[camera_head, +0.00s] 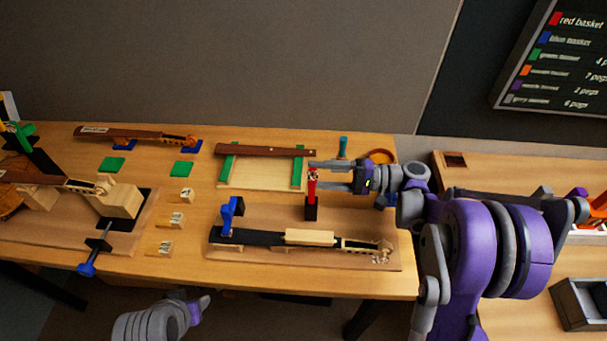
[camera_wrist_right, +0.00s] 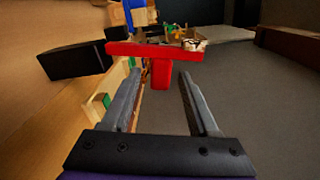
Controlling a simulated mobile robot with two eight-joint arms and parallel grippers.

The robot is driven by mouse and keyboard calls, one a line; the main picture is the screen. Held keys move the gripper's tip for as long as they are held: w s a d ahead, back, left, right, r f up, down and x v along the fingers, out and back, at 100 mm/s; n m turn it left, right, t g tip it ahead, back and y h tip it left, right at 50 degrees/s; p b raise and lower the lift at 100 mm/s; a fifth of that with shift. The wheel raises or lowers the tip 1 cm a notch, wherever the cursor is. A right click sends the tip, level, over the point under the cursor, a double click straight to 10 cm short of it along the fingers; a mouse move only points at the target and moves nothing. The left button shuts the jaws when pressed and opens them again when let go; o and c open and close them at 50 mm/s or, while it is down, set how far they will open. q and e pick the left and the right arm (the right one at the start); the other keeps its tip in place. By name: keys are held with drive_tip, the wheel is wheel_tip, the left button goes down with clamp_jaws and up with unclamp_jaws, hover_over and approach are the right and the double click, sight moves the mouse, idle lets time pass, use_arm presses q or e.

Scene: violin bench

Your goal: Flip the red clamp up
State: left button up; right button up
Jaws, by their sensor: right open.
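The red clamp (camera_head: 312,188) stands upright on its black base (camera_head: 311,212) behind the violin neck piece. In the right wrist view the clamp's red bar (camera_wrist_right: 127,49) lies across the picture, with the black base (camera_wrist_right: 72,62) at its left end. A short red stub (camera_wrist_right: 160,76) points back toward my wrist. My right gripper (camera_head: 316,176) is open and reaches in from the right at the clamp. Its fingertips (camera_wrist_right: 161,73) lie on either side of the stub, with gaps visible on both sides.
The neck piece (camera_head: 310,237) lies on a wooden board (camera_head: 222,252) in front, with a blue clamp (camera_head: 230,215) standing at its left. A teal-handled tool (camera_head: 343,147) and an orange ring (camera_head: 381,156) are near the gripper.

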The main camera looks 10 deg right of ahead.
drive_tip(key=v, duration=0.6)
idle(0.4)
